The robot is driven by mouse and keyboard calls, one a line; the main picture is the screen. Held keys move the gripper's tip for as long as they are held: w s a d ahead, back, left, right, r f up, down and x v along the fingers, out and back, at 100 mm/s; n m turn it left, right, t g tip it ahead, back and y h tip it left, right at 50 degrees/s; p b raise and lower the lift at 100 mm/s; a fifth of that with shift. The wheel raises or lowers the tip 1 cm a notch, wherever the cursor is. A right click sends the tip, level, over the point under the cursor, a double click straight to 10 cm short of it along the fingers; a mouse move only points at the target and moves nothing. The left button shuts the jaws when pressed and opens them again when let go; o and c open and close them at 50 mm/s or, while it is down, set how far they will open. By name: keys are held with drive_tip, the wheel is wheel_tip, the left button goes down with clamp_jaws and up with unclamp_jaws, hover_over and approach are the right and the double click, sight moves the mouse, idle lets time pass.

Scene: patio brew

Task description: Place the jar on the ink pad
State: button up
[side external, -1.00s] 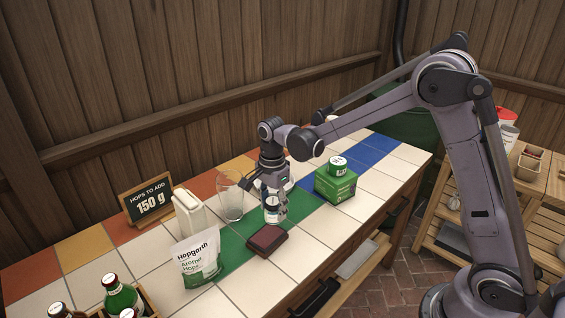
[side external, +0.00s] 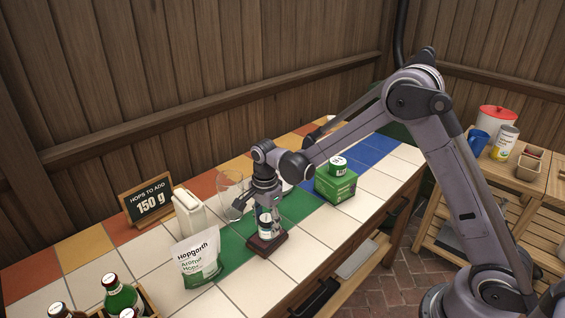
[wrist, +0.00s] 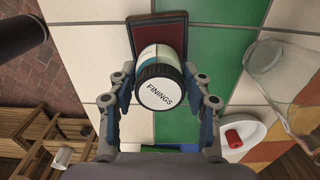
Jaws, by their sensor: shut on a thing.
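The ink pad (side external: 270,246), a dark red-brown block, lies on the tiles directly under the jar. It also shows in the wrist view (wrist: 160,30), partly hidden by the jar. I cannot tell whether the jar's base touches the pad.
A clear glass vessel (side external: 229,186), a white container (side external: 189,214) and a hops pouch (side external: 197,259) stand left of my gripper. Tiles in front of the pad are clear.

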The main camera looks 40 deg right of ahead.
sight(267, 218)
drive_tip(key=o, duration=1.2)
wheel_tip(267, 218, up, 12)
drive_tip(key=s+d+r+n+t, duration=0.2)
drive_tip(key=s+r+n+t, duration=0.2)
drive_tip(key=s+r+n, duration=0.45)
drive_tip(key=shift+s+d+f+n+t, duration=0.35)
drive_tip(key=shift+s+f+n+t, duration=0.25)
drive_tip(key=shift+s+n, duration=1.15)
drive_tip(key=shift+s+d+f+n+t, duration=0.3)
drive_tip(key=shift+s+f+n+t, duration=0.2)
drive_tip(key=shift+s+n, duration=1.2)
drive_tip(key=shift+s+d+f+n+t, duration=0.35)
drive_tip(key=shift+s+f+n+t, duration=0.25)
drive_tip(key=shift+s+n, duration=1.15)
drive_tip(key=shift+s+m, duration=0.4)
drive_tip(key=shift+m, duration=0.05)
